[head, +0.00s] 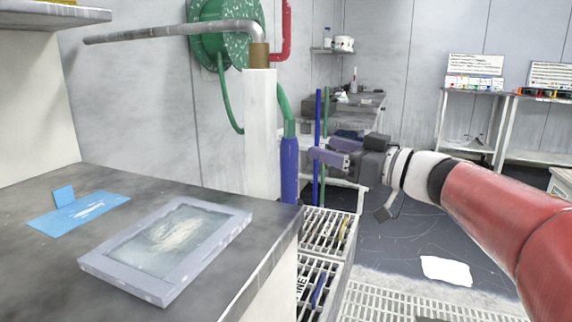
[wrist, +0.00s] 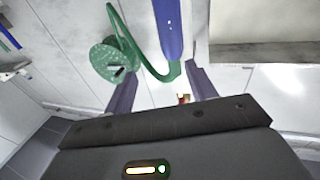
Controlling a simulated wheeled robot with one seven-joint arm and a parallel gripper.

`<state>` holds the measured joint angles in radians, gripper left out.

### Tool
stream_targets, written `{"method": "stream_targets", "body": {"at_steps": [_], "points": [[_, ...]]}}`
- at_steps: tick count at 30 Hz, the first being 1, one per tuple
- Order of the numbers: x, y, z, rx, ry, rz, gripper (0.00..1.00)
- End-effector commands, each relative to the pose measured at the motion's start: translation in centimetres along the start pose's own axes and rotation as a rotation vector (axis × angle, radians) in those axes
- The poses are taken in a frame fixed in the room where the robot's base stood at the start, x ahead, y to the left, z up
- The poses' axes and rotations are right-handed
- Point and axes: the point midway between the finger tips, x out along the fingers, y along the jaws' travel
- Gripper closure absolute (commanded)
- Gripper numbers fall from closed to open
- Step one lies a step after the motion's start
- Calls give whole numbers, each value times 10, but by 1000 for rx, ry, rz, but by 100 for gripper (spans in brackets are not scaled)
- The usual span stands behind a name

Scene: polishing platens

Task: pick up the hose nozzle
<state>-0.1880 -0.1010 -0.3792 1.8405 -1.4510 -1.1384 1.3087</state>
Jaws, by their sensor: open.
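The hose nozzle (head: 289,168) is a blue cylinder hanging upright on the end of a green hose (head: 285,108), beside a white post. In the wrist view the nozzle (wrist: 168,28) comes in from the top edge, with the green hose curving up from its end. My gripper (head: 318,153) is open and empty, just right of the nozzle in the head view, its purple fingers pointing left. In the wrist view the fingers (wrist: 160,72) are spread, and the nozzle lies beyond the tips, roughly in line with the gap. I see no contact.
A dark counter (head: 190,185) at left holds a grey framed tray (head: 165,295) and a blue bracket (head: 80,212). The white post (head: 260,135) and a grey pipe (head: 170,32) stand near the nozzle. A green reel (head: 205,30) is on the wall. Grated racks (head: 325,228) are below.

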Motion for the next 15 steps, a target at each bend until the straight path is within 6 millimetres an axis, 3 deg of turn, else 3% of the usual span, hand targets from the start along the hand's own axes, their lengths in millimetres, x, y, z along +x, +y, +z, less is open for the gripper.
{"method": "stream_targets", "body": {"at_steps": [5,15], "points": [[7,-14,5,39,-63,-127,44],[38,-19,10,42,-67,-136,44]]}}
